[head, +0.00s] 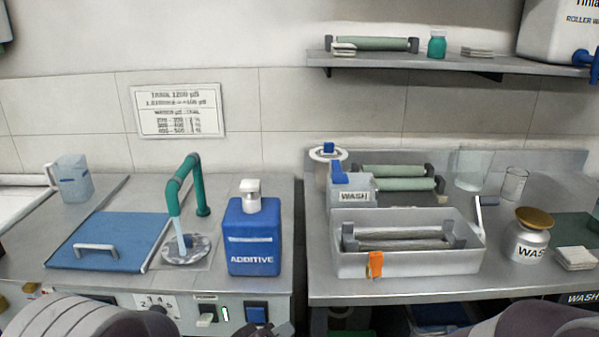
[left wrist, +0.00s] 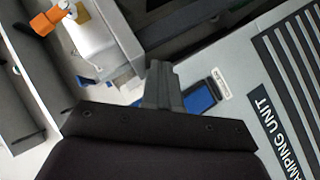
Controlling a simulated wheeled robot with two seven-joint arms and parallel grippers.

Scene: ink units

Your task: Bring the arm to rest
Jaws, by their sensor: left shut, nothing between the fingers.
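My left gripper (head: 280,329) shows only in part at the bottom edge of the head view, below the blue ADDITIVE container and in front of the counter. In the left wrist view its two fingers (left wrist: 160,85) are together and empty. My left arm comes in at the bottom left of the head view. A link of my right arm shows at the bottom right, but my right gripper is out of view.
The blue ADDITIVE container (head: 253,238) stands on the counter beside the green tap (head: 185,185). A grey tray (head: 405,263) with rollers and an orange clip (head: 375,264) sits to the right. A WASH jar (head: 529,240) stands further right. Control panel switches (head: 257,312) line the counter front.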

